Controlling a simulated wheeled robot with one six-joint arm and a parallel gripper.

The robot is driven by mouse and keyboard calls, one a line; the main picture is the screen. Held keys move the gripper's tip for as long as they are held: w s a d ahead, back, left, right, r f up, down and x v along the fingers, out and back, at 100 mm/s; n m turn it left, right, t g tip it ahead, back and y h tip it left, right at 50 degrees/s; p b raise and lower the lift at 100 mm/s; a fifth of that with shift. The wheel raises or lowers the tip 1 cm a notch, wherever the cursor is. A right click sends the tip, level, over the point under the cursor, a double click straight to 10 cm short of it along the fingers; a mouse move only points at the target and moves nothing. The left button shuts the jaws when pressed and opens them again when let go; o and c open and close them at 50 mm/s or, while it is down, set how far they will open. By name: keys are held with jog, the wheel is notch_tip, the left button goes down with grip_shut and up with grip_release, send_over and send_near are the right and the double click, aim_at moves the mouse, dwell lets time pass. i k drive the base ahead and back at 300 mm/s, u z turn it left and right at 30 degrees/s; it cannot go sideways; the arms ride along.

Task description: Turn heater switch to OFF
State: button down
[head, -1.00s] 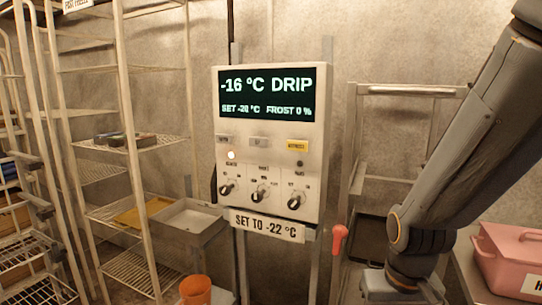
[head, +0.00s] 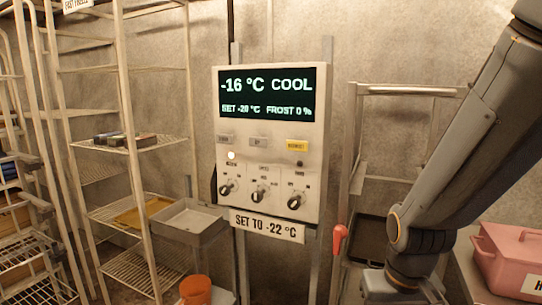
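A white control panel (head: 270,140) stands upright in the middle of the head view. Its lower part has a row of three dark knobs with light pointers. The left knob (head: 227,187) sits under a small label that appears to read HEATER, though the print is too small to be sure. Its exact setting cannot be read. A small round lamp (head: 231,155) above it looks white. The panel's screen (head: 267,94) reads -16 °C COOL, SET -20 °C, FROST 0 %. My arm shows at the right, apart from the panel; my gripper is not in view.
A sign (head: 267,226) under the panel reads SET TO -22 °C. Wire shelving (head: 130,145) and a grey bin (head: 187,220) stand left. An orange cup (head: 195,290) is below. A red handle (head: 340,240) and a pink box (head: 508,258) are at right. The space before the panel looks clear.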

aim_at(225, 191)
jog(key=u, duration=0.55)
jog(key=k, duration=0.6)
jog(key=u, duration=0.8)
jog(key=i, duration=1.4)
jog(key=z, duration=0.8)
